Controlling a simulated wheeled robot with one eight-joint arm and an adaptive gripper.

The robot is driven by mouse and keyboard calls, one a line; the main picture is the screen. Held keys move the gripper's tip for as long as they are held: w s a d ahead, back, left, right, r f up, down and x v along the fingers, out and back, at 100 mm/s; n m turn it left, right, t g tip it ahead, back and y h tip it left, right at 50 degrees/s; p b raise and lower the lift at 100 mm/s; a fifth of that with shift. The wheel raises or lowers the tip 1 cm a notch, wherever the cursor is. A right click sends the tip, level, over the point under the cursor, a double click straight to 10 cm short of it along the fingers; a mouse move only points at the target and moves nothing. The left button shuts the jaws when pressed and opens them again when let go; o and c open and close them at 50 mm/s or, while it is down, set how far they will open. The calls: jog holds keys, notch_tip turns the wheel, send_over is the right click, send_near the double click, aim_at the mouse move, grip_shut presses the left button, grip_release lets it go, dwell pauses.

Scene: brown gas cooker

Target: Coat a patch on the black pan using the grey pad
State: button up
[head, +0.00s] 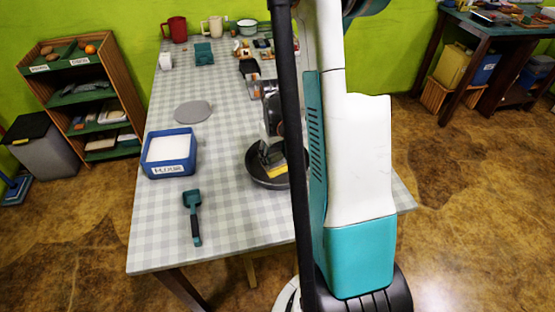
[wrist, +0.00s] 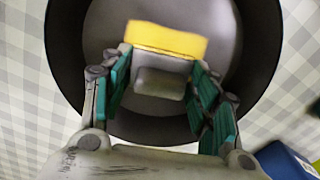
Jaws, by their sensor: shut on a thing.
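The black pan (head: 257,178) stands on the checked table, partly hidden behind my arm. In the wrist view the pan (wrist: 66,55) fills the top, with its dark wall around a greyer floor. My gripper (wrist: 160,85) is shut on the grey pad (wrist: 160,83), a grey block with a yellow layer along its far side. The pad is over the pan's inside; I cannot tell whether it touches the floor. In the head view my gripper (head: 269,153) is over the pan, with the yellow part low between its fingers. No coated patch can be made out.
A blue tray of white flour (head: 148,171) stands left of the pan. A teal-headed tool (head: 193,215) lies in front of it. A flat grey disc (head: 193,112) lies behind. Mugs, a teal item and small goods crowd the table's far end. The table's left front is mostly clear.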

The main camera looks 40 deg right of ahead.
jog(key=shift+w+d, duration=0.1)
jog(key=shift+w, duration=0.25)
jog(key=shift+s, duration=0.1)
jog(key=shift+s+a+r, duration=0.1)
jog(key=shift+s+a, duration=0.15)
jog(key=shift+s, duration=0.5)
jog(key=shift+s+a, duration=0.2)
jog(key=shift+s, duration=0.55)
jog(key=shift+r+p, duration=0.4)
jog(key=shift+r, duration=0.45)
jog(key=shift+w, duration=0.15)
jog(key=shift+w+d, duration=0.1)
jog(key=shift+w, duration=0.15)
jog(key=shift+f+b, duration=0.55)
jog(key=shift+f, duration=0.4)
dwell(0.3)
